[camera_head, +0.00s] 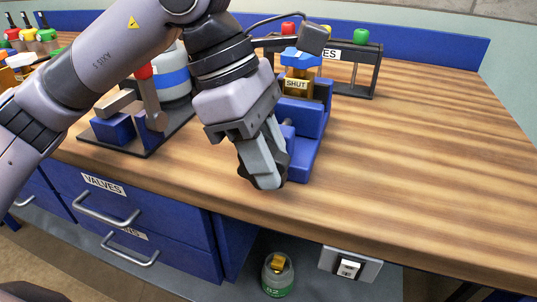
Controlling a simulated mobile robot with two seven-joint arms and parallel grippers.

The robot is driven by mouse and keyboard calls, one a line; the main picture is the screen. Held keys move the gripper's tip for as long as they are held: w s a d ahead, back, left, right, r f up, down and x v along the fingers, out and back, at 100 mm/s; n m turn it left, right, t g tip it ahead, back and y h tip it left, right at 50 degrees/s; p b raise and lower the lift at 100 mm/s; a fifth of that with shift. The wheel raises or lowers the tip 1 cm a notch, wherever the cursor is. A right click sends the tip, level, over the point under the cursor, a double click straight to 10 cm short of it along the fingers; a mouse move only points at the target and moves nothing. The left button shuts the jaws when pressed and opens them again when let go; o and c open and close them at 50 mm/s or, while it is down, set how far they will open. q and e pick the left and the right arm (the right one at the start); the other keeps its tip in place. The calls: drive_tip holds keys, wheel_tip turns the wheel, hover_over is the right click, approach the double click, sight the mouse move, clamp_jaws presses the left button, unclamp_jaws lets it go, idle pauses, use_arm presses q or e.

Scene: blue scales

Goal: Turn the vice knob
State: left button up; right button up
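A blue vice (310,143) stands on the wooden workbench near its front edge, right of the picture's middle. A brass block marked SHUT (295,85) sits in it, with a blue part on top. A short grey-blue piece (288,129) shows low at the vice's left side; I cannot tell whether it belongs to the knob. My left gripper (264,178) points down just in front and left of the vice and hides part of it. Its fingers are seen nearly edge-on, so their gap and any contact with the knob are unclear. My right gripper is out of view.
A dark plate (145,148) carries a red-tipped lever (147,90) and a white-blue cylinder (172,78) at left. A black rack (376,72) with coloured knobs stands behind the vice. The right side of the workbench (430,160) is clear. Blue drawers (180,240) lie below.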

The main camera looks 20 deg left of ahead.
use_arm(q)
clamp_jaws()
